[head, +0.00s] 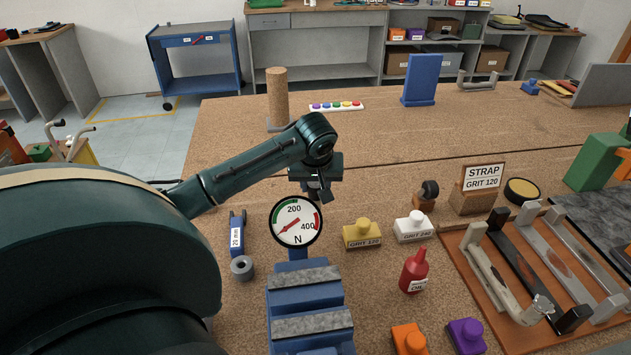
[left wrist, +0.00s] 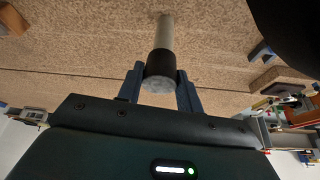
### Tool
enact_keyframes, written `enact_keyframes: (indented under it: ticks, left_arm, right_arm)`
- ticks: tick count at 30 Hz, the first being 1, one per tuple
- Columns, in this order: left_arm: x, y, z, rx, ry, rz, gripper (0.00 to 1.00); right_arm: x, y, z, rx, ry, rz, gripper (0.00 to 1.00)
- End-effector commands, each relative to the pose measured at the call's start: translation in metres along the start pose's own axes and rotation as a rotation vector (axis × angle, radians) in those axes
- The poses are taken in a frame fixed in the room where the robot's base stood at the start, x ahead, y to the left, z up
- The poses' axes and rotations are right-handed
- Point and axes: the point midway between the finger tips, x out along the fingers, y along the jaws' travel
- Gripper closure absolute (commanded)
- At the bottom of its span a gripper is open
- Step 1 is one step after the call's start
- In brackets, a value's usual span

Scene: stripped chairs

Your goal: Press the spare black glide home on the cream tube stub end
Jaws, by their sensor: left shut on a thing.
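My left gripper (head: 318,192) points down just above and behind the round force gauge (head: 296,222) in the head view. In the left wrist view its two blue fingers (left wrist: 160,88) are shut on the black glide (left wrist: 160,66), one on each side. The cream tube stub (left wrist: 165,33) runs away from the glide's far side, in line with it. The glide meets the tube end there; how deep the tube sits inside is hidden. The gauge needle points to the lower left. I cannot make out the glide or stub in the head view. My right gripper is not in view.
A blue vise-like fixture (head: 305,297) stands below the gauge. Yellow (head: 362,233) and white (head: 413,227) grit blocks and a red bottle (head: 414,270) stand to its right. A brown rack (head: 505,300) holds several bars. The bench behind the gripper has free room.

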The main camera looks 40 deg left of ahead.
Motion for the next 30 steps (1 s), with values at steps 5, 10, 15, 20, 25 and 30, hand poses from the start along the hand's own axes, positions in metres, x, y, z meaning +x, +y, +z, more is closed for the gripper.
enact_keyframes:
  ticks: [5,10,15,20,25,30]
  left_arm:
    - [0.006,0.000,0.003,0.000,-0.001,-0.001,1.00]
    - [0.011,0.000,0.005,0.000,-0.003,-0.001,1.00]
    - [0.015,0.000,0.007,0.000,-0.002,0.000,1.00]
    - [0.020,0.000,0.009,0.000,-0.002,0.000,1.00]
    - [0.025,0.000,0.011,0.001,-0.003,-0.002,1.00]
    - [0.025,0.000,0.011,0.001,-0.002,-0.001,0.55]
  right_arm:
    - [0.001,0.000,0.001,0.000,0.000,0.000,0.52]
    - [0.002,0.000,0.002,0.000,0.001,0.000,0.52]
    - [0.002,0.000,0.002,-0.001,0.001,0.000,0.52]
    - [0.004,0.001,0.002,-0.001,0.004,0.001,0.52]
    - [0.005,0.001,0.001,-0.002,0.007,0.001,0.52]
    - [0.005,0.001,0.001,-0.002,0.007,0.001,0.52]
